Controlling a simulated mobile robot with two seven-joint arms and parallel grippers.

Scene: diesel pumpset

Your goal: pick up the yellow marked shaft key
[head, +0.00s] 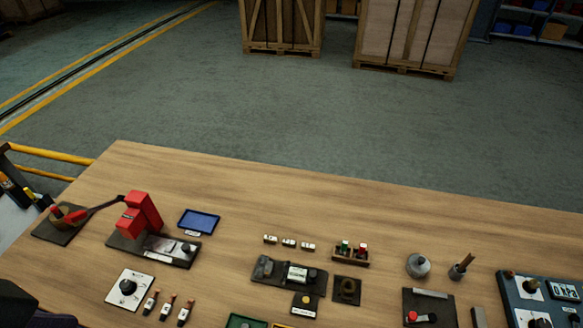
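The yellow marked shaft key cannot be singled out with certainty at this size. Three small pale blocks lie in a row mid-table: a left one (270,239), a middle one (288,243) and a right one (308,246). Their markings are too small to read. Three slim pieces with white and orange parts lie at the front left: one (150,302), a second (167,305) and a third (186,312). Neither gripper shows. A dark part of my own body fills the lower left corner.
The wooden table (400,215) is clear along its back.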

